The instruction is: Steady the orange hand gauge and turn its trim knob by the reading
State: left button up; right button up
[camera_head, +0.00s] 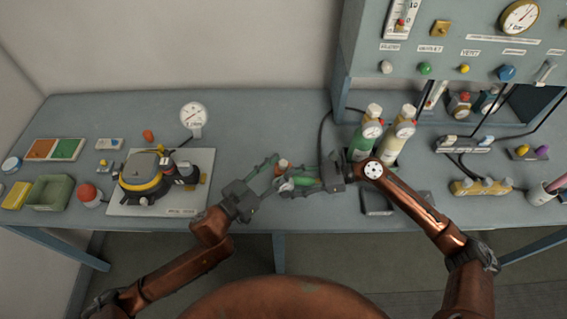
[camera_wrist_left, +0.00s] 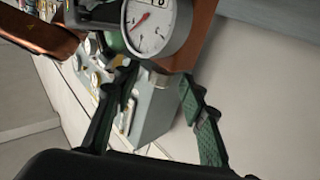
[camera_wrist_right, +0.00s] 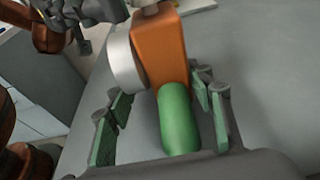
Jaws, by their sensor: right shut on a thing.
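The orange hand gauge (camera_wrist_right: 160,50) has a green handle (camera_wrist_right: 179,120), a white dial drum on its side and a small pale end piece at the top, partly cut off. My right gripper (camera_head: 300,180) is around the green handle and holds the gauge above the table's front edge. In the left wrist view the gauge's dial (camera_wrist_left: 152,25) faces the camera, with a red needle pointing to the lower left; its numbers are too blurred to read. My left gripper (camera_head: 272,174) is open and empty, with its fingertips close to the gauge. I cannot make out the trim knob clearly.
A plate with a yellow-banded pot (camera_head: 145,180) and an upright dial (camera_head: 193,115) stand to the left. A grey panel (camera_head: 365,40) rises at the back right.

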pick_arm(q)
jog(key=shift+x, duration=1.05)
jog(key=shift+c, duration=0.5)
grip_shut()
